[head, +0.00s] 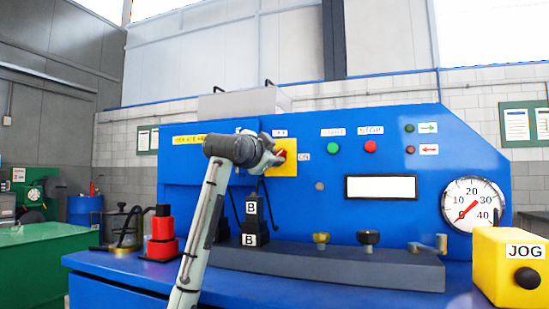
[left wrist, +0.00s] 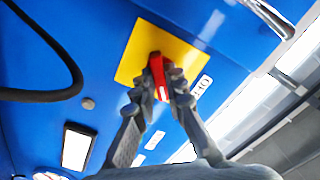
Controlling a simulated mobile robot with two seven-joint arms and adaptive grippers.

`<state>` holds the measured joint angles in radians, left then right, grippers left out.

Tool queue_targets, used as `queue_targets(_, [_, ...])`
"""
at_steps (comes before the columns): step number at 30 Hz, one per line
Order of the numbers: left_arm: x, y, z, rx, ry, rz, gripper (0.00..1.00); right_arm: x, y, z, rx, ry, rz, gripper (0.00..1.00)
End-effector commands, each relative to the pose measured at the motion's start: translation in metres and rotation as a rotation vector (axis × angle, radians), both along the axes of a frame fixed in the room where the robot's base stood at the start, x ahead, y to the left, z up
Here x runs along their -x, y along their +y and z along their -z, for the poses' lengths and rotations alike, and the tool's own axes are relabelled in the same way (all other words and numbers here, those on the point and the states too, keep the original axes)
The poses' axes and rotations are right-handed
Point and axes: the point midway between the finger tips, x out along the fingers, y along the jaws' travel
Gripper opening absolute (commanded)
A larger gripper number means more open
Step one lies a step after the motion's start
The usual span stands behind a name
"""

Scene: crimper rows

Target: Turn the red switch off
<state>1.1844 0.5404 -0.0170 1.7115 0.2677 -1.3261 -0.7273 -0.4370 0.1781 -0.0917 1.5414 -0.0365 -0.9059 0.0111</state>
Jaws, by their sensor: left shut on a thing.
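The red switch (head: 282,154) sits on a yellow plate (head: 291,168) on the blue machine panel. A label above the plate is small and reads like OFF; the ON label (head: 305,156) is at its right. My left gripper (head: 276,157) reaches the switch from the left and front and hides part of it. In the left wrist view, the fingers (left wrist: 160,85) are closed on both sides of the red handle (left wrist: 157,72). The handle's pale mark shows between the fingertips. The handle's exact angle is hard to tell. My right gripper is not in view.
Green (head: 333,147) and red (head: 370,146) buttons are right of the switch. A gauge (head: 473,204) and yellow JOG box (head: 512,262) are farther right. Black B-marked blocks (head: 254,215) stand below the switch. A red jack-like object (head: 162,235) stands left of my arm.

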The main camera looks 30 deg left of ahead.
Motion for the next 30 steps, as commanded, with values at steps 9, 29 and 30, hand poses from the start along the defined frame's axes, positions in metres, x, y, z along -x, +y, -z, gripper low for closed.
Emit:
queue_targets(9, [-0.0004,-0.0008,0.001,0.294,-0.068,0.002,0.0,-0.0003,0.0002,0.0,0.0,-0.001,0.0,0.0])
queue_targets(29, [-0.0003,-0.0006,0.0013,0.787,-0.186,0.0,0.0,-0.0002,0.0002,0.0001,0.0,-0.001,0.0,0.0])
queue_targets(30, [-0.0004,-0.0007,0.0013,0.803,-0.189,0.0,0.0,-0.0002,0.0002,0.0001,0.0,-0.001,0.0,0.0])
